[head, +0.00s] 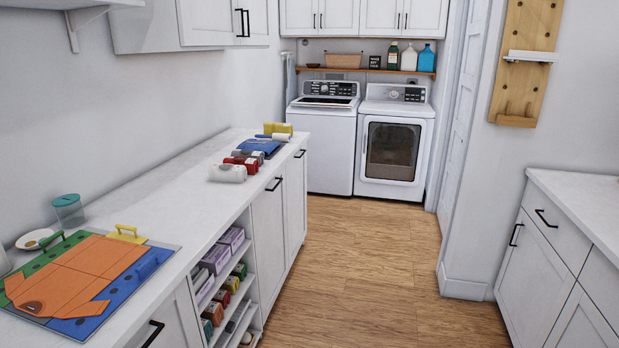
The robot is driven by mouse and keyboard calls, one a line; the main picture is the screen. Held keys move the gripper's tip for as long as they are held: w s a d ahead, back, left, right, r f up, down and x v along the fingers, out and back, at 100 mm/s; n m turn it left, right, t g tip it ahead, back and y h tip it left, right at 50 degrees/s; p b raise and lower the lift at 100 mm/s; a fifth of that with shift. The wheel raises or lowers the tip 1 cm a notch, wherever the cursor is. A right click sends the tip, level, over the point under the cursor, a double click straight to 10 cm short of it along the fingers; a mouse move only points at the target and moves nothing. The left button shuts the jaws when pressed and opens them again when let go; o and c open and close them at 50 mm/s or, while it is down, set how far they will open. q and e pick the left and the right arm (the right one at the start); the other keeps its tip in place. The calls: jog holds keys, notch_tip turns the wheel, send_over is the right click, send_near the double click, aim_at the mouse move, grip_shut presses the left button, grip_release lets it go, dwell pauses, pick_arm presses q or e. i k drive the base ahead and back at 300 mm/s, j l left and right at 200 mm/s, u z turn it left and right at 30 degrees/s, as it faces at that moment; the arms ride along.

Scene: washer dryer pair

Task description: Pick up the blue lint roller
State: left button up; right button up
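What looks like the blue lint roller (264,136), with a blue handle and a white roll, lies near the far end of the left counter. It is small in the head view, so its details are hard to tell. It lies just in front of a yellow item (278,128) and behind a flat blue item (257,146). Neither of my grippers shows in the head view.
The white counter (150,192) also holds red items (242,164), a white roll (228,173) and a folding board (90,285) with an orange shirt (75,275). Open shelves (232,270) hold several boxes. The wood floor (370,260) is clear up to the washer (325,145) and dryer (393,145).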

aim_at(276, 137)
jog(key=i+l+z, duration=0.15)
jog(key=i, duration=0.75)
jog(key=i+l+z, duration=0.15)
jog(key=i, duration=0.8)
jog(key=i+u, duration=0.7)
jog(key=i+l+u, duration=0.35)
jog(key=i, duration=0.15)
jog(key=i+u, duration=0.2)
jog(key=u, duration=0.2)
jog(key=i+u, duration=0.25)
jog(key=u, duration=0.15)
